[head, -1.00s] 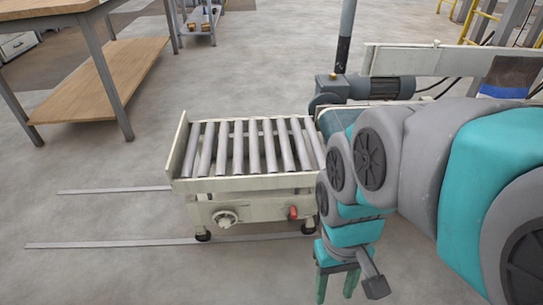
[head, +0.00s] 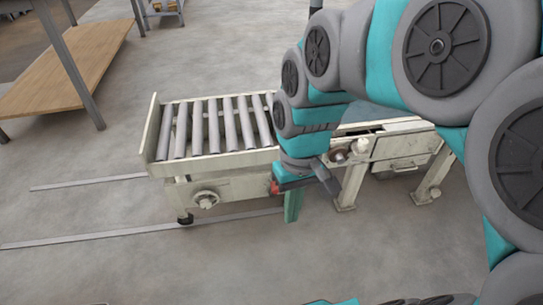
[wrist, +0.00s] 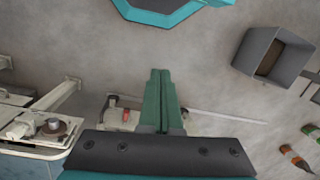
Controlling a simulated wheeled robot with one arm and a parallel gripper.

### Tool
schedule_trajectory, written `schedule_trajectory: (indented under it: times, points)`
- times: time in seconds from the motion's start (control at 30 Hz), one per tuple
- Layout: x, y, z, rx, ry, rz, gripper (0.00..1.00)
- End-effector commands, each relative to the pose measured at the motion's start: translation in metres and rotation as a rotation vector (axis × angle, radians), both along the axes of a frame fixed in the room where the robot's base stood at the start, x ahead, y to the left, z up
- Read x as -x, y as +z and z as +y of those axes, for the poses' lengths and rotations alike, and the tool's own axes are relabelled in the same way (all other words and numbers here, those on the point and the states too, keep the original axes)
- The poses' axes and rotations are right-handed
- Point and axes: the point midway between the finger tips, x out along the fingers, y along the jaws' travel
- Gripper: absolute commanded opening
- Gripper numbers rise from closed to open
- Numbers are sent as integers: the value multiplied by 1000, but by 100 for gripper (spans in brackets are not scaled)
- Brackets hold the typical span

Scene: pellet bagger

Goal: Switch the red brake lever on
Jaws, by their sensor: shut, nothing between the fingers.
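The red brake lever (head: 277,187) is on the front side panel of the roller cart, near its right end. It is partly hidden by my wrist in the head view. In the wrist view a small red part (wrist: 126,116), likely the lever, shows on a pale panel just left of my fingers. My gripper (head: 292,208) points down beside the lever, to its right in the head view. Its green fingers (wrist: 160,98) are closed together and empty. I cannot tell whether they touch the lever.
The roller cart (head: 212,167) has a round knob (head: 206,199) on the same panel. A pale machine frame (head: 352,183) stands close on the right. A wooden workbench (head: 75,65) is at the back left. Floor in front is clear. A grey bin (wrist: 272,55) shows in the wrist view.

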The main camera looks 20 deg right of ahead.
Motion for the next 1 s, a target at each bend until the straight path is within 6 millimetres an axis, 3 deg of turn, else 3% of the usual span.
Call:
schedule_trajectory:
  times: [0.1,0.47,0.77,1.0]
  points:
    - [-36,-8,2,-40,18,-12,0]
    - [-138,-37,-11,-144,16,-55,0]
    - [-216,-84,-49,-201,-47,-85,0]
    - [-263,-136,-96,-216,-127,-98,0]
